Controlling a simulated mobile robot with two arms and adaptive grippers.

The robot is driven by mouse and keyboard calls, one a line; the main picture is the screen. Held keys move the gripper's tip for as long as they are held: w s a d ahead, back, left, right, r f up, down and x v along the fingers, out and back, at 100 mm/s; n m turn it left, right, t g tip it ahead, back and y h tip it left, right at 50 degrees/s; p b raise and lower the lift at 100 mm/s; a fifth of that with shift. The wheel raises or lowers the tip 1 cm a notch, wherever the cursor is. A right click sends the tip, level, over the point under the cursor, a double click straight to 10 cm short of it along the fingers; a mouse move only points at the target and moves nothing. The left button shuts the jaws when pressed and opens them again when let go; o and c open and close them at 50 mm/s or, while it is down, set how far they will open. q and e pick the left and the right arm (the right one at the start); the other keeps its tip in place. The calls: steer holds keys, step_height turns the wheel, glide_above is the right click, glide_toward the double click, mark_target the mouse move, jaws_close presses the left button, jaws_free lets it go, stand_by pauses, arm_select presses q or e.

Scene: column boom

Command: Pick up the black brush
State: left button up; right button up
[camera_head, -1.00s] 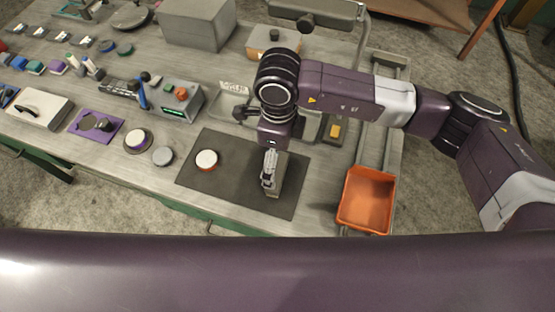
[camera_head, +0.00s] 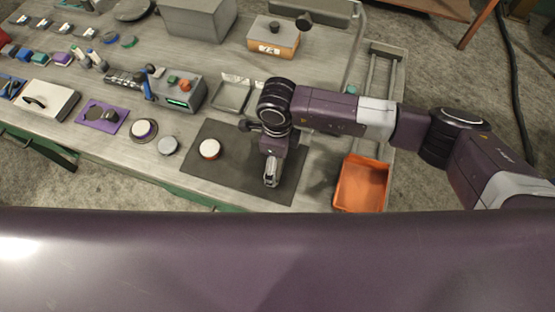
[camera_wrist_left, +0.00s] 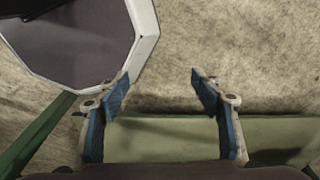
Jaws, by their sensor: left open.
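I cannot pick out the black brush with certainty in either view. Small dark items lie at the left of the workbench, among them a dark piece on a purple mat (camera_head: 103,115) and a black-handled white box (camera_head: 46,99). My right gripper (camera_head: 270,182) points down over the dark mat (camera_head: 233,178), right of a white-topped round piece (camera_head: 209,148). Its fingers are too small to tell open from shut. My left gripper (camera_wrist_left: 160,90) shows in the left wrist view, open and empty, with blue pads, above bare floor and a green bar. It is not seen in the head view.
An orange bin (camera_head: 361,183) stands at the bench's right end. A grey device with a green display (camera_head: 180,92), an orange-fronted box (camera_head: 272,38) and a grey box (camera_head: 198,18) stand farther back. A pale-rimmed dark panel (camera_wrist_left: 143,22) is close to my left gripper.

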arm_select(q)
steer(key=shift+s, duration=0.6)
arm_select(e)
steer(key=c, duration=0.5)
arm_select(q)
steer(key=shift+f, duration=0.1)
arm_select(e)
steer(key=shift+r, duration=0.15)
steer(key=shift+c, duration=0.2)
arm_select(q)
steer(key=f+b, duration=0.2)
steer(key=b, duration=0.1)
steer(key=f+b, duration=0.3)
steer(key=shift+w+f, duration=0.2)
steer(key=shift+f, duration=0.15)
arm_select(e)
step_height(320, 180, up, 20)
steer(key=o, duration=0.6)
steer(key=c, duration=0.4)
steer(key=shift+d, duration=0.1)
